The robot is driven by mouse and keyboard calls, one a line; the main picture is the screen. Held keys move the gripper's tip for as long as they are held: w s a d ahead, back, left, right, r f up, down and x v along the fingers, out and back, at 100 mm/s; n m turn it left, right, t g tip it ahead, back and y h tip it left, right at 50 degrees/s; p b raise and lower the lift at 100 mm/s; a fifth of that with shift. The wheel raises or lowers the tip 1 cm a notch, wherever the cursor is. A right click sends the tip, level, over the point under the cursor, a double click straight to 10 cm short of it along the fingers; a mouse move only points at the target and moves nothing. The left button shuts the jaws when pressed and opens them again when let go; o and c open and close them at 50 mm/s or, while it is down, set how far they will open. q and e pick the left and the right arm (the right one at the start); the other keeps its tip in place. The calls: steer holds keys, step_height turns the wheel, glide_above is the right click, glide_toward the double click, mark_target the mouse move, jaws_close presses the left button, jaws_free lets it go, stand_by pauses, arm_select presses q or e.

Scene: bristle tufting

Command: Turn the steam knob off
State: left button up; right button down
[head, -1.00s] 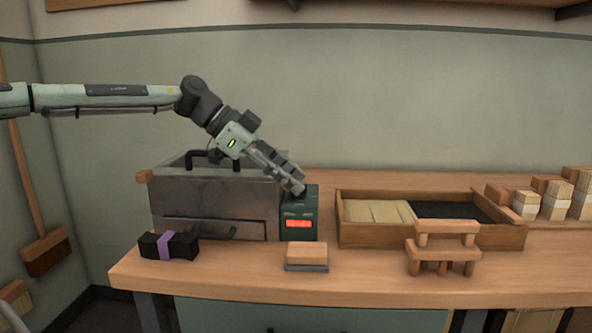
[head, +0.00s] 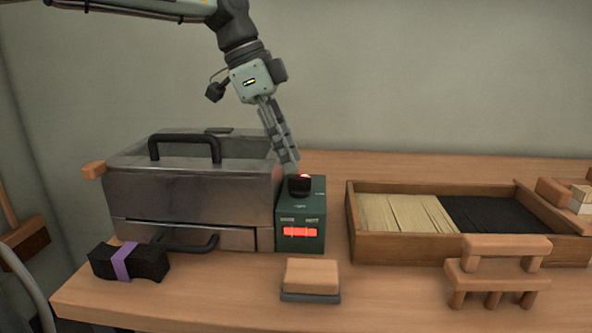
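The steam knob (head: 299,186) is a dark round knob with a small orange-red glow on top. It sits on the top face of a green control box (head: 301,213), whose front shows a lit red indicator (head: 300,232). The box stands against the right side of a grey metal steam chest (head: 190,195). My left gripper (head: 290,166) points down just above and behind the knob, slightly to its left. Its fingers look close together and hold nothing I can see. Whether they touch the knob is not clear. My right gripper is not in view.
A wooden tray (head: 352,228) with pale and black bristles lies to the right. A small wooden stand (head: 497,268) is in front of it. A wood block on a grey base (head: 311,277) and a black bundle with a purple band (head: 130,262) sit near the front edge.

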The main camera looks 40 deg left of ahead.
mark_target(299, 177)
arm_select(q)
steer(key=shift+x, duration=1.95)
jaws_close()
